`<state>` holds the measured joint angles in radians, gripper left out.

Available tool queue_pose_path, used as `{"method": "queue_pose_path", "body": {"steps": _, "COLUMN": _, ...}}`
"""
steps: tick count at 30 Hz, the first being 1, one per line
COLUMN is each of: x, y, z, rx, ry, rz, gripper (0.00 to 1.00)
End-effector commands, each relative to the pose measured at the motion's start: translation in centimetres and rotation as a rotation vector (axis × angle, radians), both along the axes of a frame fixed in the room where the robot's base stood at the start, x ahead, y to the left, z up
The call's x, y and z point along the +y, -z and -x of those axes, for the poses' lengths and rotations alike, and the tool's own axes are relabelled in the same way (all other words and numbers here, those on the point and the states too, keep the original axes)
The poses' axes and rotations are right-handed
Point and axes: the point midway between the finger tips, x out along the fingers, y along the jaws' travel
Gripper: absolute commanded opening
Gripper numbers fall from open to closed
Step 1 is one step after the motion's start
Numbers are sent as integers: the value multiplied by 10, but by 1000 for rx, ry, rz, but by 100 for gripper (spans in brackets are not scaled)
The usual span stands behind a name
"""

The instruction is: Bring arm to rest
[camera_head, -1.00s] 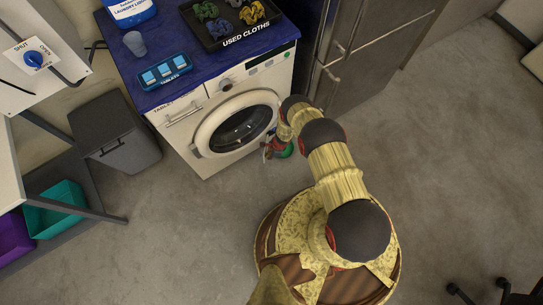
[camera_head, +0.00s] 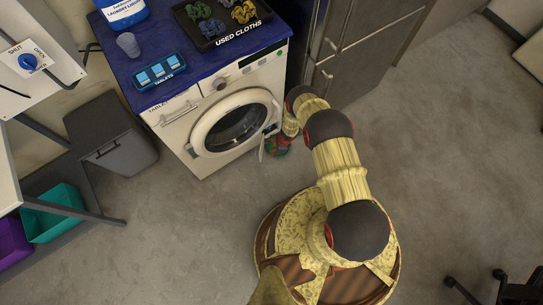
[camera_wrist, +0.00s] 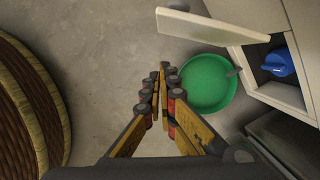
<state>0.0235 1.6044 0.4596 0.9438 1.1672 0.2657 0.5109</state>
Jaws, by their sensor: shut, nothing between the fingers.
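My gripper (camera_wrist: 165,78) is shut and empty in the wrist view, its fingers pointing down over the bare floor. A round green basin (camera_wrist: 208,84) lies just to the right of the fingertips, and I see no contact. In the head view, my arm bends out from my base toward the washing machine (camera_head: 188,137). My gripper (camera_head: 275,147) hangs low beside the machine's front right corner, partly hidden by my arm links. The machine's round door (camera_head: 237,124) looks shut.
In the wrist view, a white flap (camera_wrist: 212,25) stands out above the basin, near a white unit with a blue item (camera_wrist: 280,62) inside. The head view shows a tall grey cabinet (camera_head: 345,50), a dark bin (camera_head: 108,135) and open floor (camera_head: 450,160) at right.

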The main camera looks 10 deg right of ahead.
Motion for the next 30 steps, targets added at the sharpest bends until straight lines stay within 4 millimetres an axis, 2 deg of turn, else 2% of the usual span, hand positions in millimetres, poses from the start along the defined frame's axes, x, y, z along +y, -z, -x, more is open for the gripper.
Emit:
{"method": "queue_pose_path", "body": {"steps": 1, "x": -3, "y": -14, "z": 3, "rx": 4, "ry": 3, "rz": 0, "gripper": 0}}
{"method": "queue_pose_path", "body": {"steps": 3, "x": -6, "y": -26, "z": 5, "rx": 5, "ry": 3, "rz": -1, "gripper": 0}}
{"method": "queue_pose_path", "body": {"steps": 9, "x": -12, "y": -51, "z": 8, "rx": 4, "ry": 1, "rz": -1, "gripper": 0}}
{"method": "queue_pose_path", "body": {"steps": 14, "x": -14, "y": -58, "z": 9, "rx": 4, "ry": 1, "rz": -1, "gripper": 0}}
{"method": "queue_pose_path", "body": {"steps": 23, "x": -14, "y": -58, "z": 9, "rx": 2, "ry": -7, "rz": 0, "gripper": 0}}
{"method": "queue_pose_path", "body": {"steps": 25, "x": -9, "y": -60, "z": 11, "rx": 3, "ry": -42, "rz": -18, "gripper": 0}}
{"method": "queue_pose_path", "body": {"steps": 26, "x": -5, "y": -61, "z": 15, "rx": 4, "ry": -79, "rz": -33, "gripper": 0}}
{"method": "queue_pose_path", "body": {"steps": 30, "x": 7, "y": -61, "z": 57, "rx": 59, "ry": -197, "rz": -83, "gripper": 0}}
